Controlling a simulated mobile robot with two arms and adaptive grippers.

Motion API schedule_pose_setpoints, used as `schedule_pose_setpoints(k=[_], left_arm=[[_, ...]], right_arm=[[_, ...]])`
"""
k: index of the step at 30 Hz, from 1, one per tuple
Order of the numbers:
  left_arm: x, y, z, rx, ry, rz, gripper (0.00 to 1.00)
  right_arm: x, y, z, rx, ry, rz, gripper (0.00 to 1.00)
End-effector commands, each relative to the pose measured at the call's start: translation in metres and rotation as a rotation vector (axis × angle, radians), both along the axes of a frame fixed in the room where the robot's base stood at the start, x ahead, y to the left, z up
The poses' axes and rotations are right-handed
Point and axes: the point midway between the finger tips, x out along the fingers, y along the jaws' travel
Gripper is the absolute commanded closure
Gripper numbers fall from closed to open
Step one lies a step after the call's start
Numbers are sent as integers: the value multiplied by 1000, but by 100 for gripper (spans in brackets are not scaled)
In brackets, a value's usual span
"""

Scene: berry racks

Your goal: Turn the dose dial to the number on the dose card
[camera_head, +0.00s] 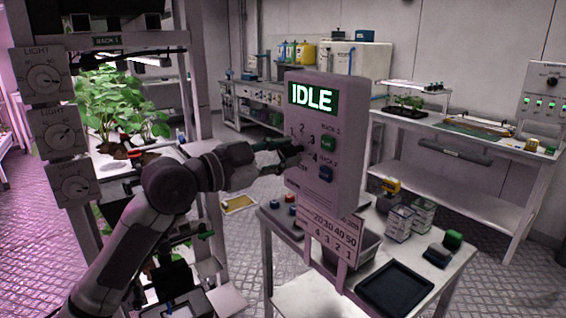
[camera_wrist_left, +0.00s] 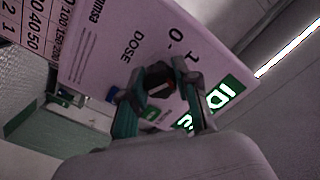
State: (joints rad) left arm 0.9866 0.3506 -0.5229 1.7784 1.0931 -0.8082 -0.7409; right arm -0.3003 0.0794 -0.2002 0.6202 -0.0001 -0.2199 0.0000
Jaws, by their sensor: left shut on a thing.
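The pump panel (camera_head: 325,190) shows a green screen (camera_head: 312,97) reading IDLE. My left gripper (camera_head: 290,152) reaches its left side, where numerals ring the dose dial. The gripper mostly hides the dial in the head view. In the left wrist view the dark dial (camera_wrist_left: 158,80) with a pale mark sits between the two fingers of my left gripper (camera_wrist_left: 157,92), shut on it. DOSE and 0 and 1 are printed near it. I cannot tell which number the mark points to. The dose card (camera_head: 330,236) hangs below the panel, with rows including 20 30 40 50 and 4 3 2 1. My right gripper is not in view.
A green button (camera_head: 328,144) and a blue button (camera_head: 326,173) lie just right of the dial. A table with a black tray (camera_head: 395,288) and small boxes (camera_head: 399,222) stands below. A rack post with LIGHT dials (camera_head: 58,130) and plants (camera_head: 115,100) are at left.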

Motion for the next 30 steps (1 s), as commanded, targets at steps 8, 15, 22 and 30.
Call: schedule_pose_setpoints(k=[8, 15, 22, 30], left_arm=[[0, 0, 0, 97, -136, 0, 100], [0, 0, 1, 136, -190, 0, 100], [0, 0, 1, 147, -203, -1, 100], [0, 0, 1, 146, -203, -1, 100]], right_arm=[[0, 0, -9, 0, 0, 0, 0], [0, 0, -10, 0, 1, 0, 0], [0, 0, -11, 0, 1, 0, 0], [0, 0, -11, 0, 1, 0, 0]])
